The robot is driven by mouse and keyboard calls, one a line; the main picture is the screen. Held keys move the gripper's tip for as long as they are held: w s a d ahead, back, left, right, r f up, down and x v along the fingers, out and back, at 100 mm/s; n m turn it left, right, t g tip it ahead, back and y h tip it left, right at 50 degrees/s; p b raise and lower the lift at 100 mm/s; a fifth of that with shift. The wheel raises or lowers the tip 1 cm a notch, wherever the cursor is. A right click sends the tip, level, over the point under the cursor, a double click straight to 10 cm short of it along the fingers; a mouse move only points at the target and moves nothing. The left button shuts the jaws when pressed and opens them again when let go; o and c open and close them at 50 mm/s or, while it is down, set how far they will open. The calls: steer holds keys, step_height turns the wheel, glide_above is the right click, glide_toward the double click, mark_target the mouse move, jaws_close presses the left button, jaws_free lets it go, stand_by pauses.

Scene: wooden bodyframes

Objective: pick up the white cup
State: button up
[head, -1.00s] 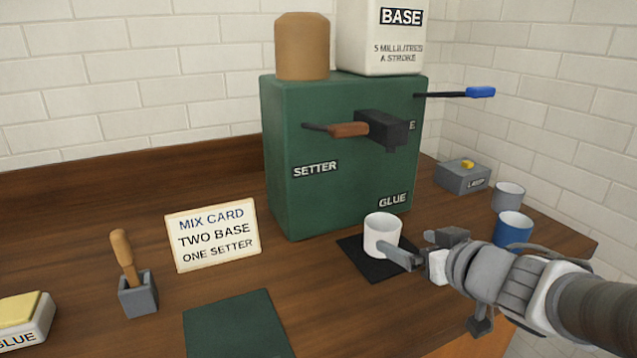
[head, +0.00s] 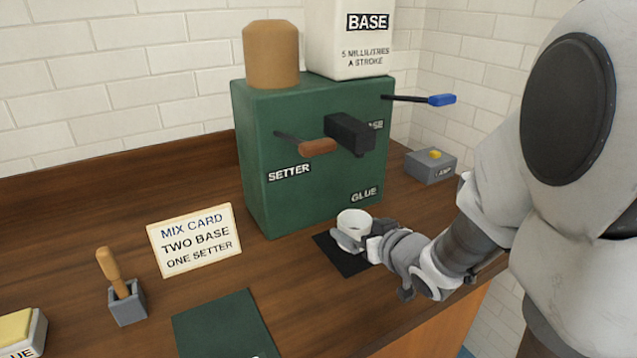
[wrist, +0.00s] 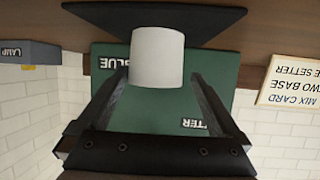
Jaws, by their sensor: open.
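The white cup (head: 353,218) stands upright on the black mat (head: 350,262) in front of the green dispenser. My gripper (head: 362,236) is at the cup, with one finger across its near side. In the wrist view, which is upside down, the cup (wrist: 157,58) shows between the tips of my gripper's (wrist: 155,85) two spread fingers. The fingers are open, and I cannot tell whether either touches the cup. The cup's lower part is partly hidden by the gripper in the head view.
The green dispenser (head: 290,205) with levers stands just behind the cup. A grey lamp box (head: 431,168) is at the back right. The mix card (head: 195,240), a green mat (head: 222,325) and a wooden-handled tool in a grey holder (head: 126,305) are to the left.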

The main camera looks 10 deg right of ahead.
mark_target(348, 221)
steer(key=p, duration=0.2)
steer(key=shift+w+a+p, duration=0.1)
steer(key=shift+w+p, duration=0.25)
steer(key=shift+w+f+p, duration=0.1)
steer(key=shift+f+p, duration=0.05)
steer(key=shift+p, duration=0.45)
steer(key=shift+w+f, duration=0.1)
steer(key=shift+f, duration=0.05)
steer(key=x, duration=0.5)
steer(key=shift+w, duration=0.15)
steer(key=shift+d, duration=0.25)
steer(key=c, duration=1.5)
